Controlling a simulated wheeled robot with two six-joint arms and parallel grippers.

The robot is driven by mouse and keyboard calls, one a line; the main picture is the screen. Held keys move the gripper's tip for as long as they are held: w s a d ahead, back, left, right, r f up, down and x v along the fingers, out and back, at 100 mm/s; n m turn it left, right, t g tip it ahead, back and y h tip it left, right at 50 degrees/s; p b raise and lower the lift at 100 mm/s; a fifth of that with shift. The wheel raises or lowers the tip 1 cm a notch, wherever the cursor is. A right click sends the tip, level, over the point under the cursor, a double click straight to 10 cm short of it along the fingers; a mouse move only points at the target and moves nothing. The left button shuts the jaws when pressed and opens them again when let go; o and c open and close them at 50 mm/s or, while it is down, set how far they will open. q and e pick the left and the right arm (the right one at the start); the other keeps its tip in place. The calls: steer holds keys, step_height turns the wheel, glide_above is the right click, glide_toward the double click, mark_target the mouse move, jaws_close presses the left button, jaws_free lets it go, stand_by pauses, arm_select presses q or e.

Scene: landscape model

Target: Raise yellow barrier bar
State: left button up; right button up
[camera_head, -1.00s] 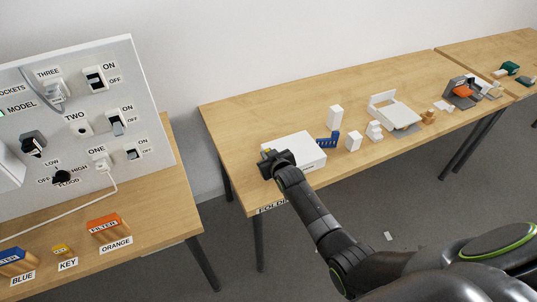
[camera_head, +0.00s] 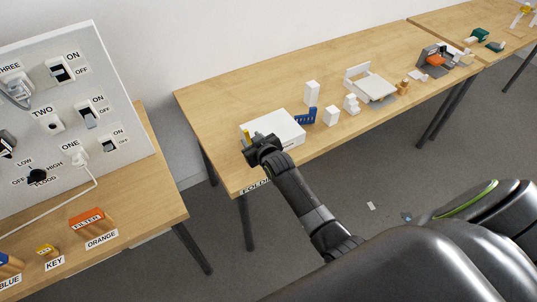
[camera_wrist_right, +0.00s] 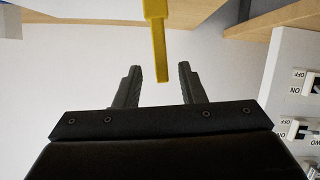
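The yellow bar (camera_head: 247,135) shows as a small upright piece at the left front of a white box (camera_head: 283,124) on the wooden table. In the right wrist view the yellow bar (camera_wrist_right: 159,45) comes down from the top edge, its narrow end between the fingers in the picture. My right gripper (camera_wrist_right: 160,80) is open, with a gap on both sides of the bar and no contact visible. In the head view my right gripper (camera_head: 254,151) is at the box's front left corner and hides part of it. My left gripper is not in view.
A blue slotted piece (camera_head: 305,117) and white blocks (camera_head: 331,116) stand right of the box. A grey switch panel (camera_head: 75,110) stands on another table at left, with a floor gap between. The table behind the box is clear.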

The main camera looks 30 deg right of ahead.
steer(key=b+v, duration=0.1)
steer(key=v, duration=1.1)
steer(key=shift+s+r, duration=0.15)
steer(key=shift+s, duration=0.15)
